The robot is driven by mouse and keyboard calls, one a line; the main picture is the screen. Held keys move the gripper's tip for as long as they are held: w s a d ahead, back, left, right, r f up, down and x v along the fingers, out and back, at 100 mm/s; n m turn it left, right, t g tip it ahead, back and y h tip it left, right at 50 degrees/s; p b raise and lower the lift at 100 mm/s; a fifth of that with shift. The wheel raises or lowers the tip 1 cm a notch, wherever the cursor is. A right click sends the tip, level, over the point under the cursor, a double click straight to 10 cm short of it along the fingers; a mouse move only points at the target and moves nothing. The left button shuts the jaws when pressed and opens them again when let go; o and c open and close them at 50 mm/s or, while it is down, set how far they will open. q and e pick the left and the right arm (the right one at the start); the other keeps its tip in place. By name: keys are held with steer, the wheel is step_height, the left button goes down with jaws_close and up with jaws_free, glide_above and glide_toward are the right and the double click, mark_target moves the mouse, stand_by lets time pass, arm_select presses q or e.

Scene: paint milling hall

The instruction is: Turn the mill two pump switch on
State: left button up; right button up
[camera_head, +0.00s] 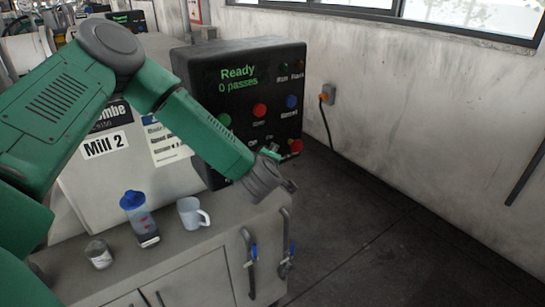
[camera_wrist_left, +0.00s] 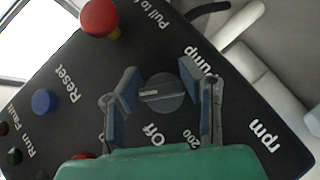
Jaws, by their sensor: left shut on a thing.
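The mill two control box (camera_head: 239,73) is a black panel with a green display reading Ready, 0 passes. In the left wrist view the pump switch (camera_wrist_left: 163,93) is a dark round knob with a pale mark on its bar, beside a partly hidden Pump label; Off shows below it. My left gripper (camera_wrist_left: 160,88) has its fingers on either side of the knob and is shut on it. In the head view my left gripper (camera_head: 274,157) is at the panel's lower part and hides the knob. My right gripper is not in view.
A red mushroom button (camera_wrist_left: 99,17) is close to the knob; a blue button (camera_wrist_left: 43,101) is farther left. A blue-lidded bottle (camera_head: 139,220), a pale mug (camera_head: 191,213) and a small jar (camera_head: 99,254) stand on the bench below my arm. The floor at right is clear.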

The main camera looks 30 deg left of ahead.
arm_select(q)
steer(key=o, duration=1.2)
steer(key=shift+a+r, duration=0.1)
steer(key=shift+a, duration=0.3)
steer(key=shift+s+a, duration=0.1)
steer(key=shift+a, duration=0.05)
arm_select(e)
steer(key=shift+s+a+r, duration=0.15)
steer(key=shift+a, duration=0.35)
arm_select(q)
steer(key=shift+d, duration=0.55)
steer(key=v, duration=1.1)
steer(key=shift+s, duration=0.3)
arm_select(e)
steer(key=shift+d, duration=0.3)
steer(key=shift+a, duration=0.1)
